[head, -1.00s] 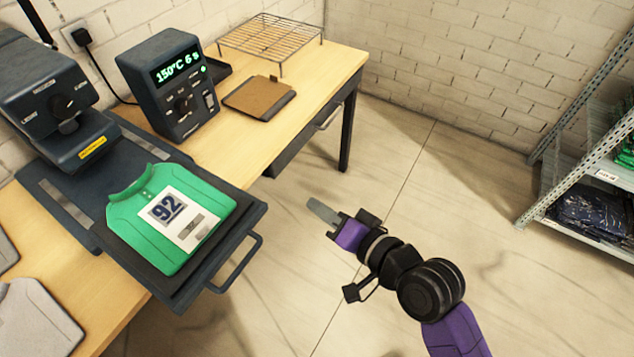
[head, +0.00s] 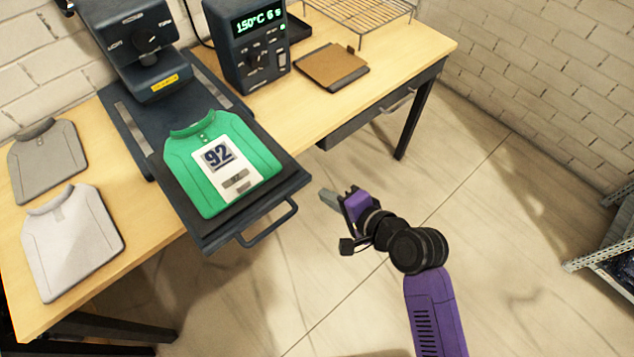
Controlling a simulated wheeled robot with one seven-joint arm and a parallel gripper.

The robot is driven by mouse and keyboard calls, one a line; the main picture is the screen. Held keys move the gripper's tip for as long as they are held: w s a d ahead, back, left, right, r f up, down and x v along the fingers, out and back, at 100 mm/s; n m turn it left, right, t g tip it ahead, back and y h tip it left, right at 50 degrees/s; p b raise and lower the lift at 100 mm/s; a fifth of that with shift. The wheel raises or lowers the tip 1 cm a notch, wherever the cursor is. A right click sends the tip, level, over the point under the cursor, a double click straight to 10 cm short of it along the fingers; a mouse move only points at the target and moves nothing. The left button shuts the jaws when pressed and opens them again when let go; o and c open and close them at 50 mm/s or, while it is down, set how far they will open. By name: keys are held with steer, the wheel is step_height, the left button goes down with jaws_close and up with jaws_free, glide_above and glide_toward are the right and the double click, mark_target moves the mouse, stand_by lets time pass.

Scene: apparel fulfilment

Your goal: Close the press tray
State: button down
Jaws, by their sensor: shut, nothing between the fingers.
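The press tray (head: 284,188) is pulled out past the front edge of the table, with its handle (head: 266,226) facing out over the floor. A green polo shirt (head: 190,172) with a white label marked 92 lies flat on it. The heat press (head: 133,50) stands behind, at the rear end of the tray's rails. My gripper (head: 330,198) is shut and empty, over open floor to the right of the handle and apart from it.
A control box (head: 253,62) reads 150°C. Two grey shirts (head: 72,240) lie on the table (head: 145,238) at left. A brown board (head: 332,66) and a wire rack (head: 362,14) are at the back right. The floor around my arm is clear.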

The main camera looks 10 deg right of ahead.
mark_target(246, 116)
steer(key=shift+w+a+p, duration=0.2)
steer(key=shift+w+a, duration=0.45)
steer(key=shift+w, duration=0.25)
steer(key=shift+w+a+p, duration=0.2)
steer(key=shift+w+a, duration=0.4)
steer(key=shift+w, duration=0.3)
steer(key=shift+w+a, duration=0.15)
steer(key=shift+w, duration=0.1)
steer(key=w+a+b, duration=0.3)
steer(key=w+a, duration=0.2)
steer(key=w, duration=0.2)
steer(key=w+a+b, duration=0.3)
steer(key=w+a, duration=0.2)
steer(key=w, duration=0.3)
steer(key=w+a+b, duration=0.3)
steer(key=w+a, duration=0.2)
steer(key=w, duration=0.3)
steer(key=shift+w+a+f, duration=0.15)
steer(key=shift+a, duration=0.25)
steer(key=shift+w+a, duration=0.15)
steer(key=shift+w, duration=0.05)
steer(key=shift+w+r, duration=0.1)
steer(key=shift+r, duration=0.2)
